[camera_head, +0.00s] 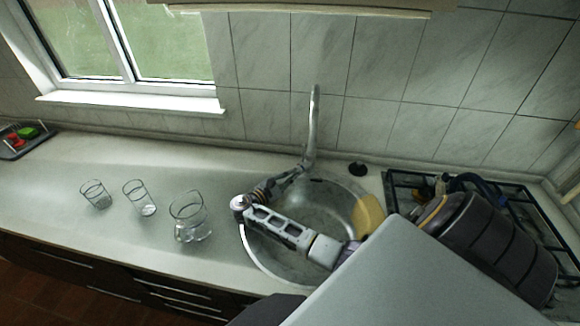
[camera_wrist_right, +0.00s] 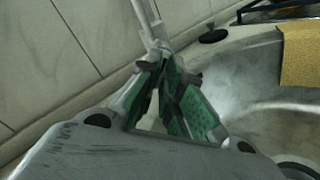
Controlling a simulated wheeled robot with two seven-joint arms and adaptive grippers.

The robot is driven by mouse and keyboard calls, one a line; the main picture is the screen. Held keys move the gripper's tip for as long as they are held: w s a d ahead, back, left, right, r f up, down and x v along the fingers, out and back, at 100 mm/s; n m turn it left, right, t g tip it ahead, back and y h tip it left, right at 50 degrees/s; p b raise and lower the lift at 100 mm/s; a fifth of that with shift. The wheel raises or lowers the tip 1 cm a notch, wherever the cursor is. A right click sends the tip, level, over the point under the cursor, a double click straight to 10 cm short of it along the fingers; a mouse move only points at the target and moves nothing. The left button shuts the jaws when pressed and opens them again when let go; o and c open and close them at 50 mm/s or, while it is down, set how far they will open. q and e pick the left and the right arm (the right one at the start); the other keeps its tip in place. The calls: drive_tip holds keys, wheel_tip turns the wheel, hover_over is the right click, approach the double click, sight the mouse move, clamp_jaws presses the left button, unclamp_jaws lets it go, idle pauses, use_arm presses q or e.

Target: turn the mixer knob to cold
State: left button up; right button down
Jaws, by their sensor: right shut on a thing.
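The mixer (camera_head: 314,110) is a tall chrome tap at the back edge of the round sink, against the tiled wall. It also shows in the right wrist view (camera_wrist_right: 147,18) at the top, with its lower part between my fingers. My right gripper (camera_head: 300,169) reaches in over the sink to the tap's base. In the right wrist view its green-padded fingers (camera_wrist_right: 160,66) are closed on the mixer's lower part, where the knob is. The fingers hide most of the knob, so its turn angle cannot be read. My left gripper is not in view.
The steel sink (camera_head: 325,203) lies under my right arm, with a yellow sponge (camera_head: 368,214) at its right side. A black plug (camera_head: 357,169) sits behind it. A gas hob (camera_head: 400,190) is at the right.

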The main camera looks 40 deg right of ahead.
drive_tip(key=shift+m, duration=0.4)
drive_tip(key=c, duration=1.6)
unclamp_jaws()
drive_tip(key=a, duration=0.7)
drive_tip(key=shift+s+a, duration=0.25)
drive_tip(key=shift+s, duration=0.05)
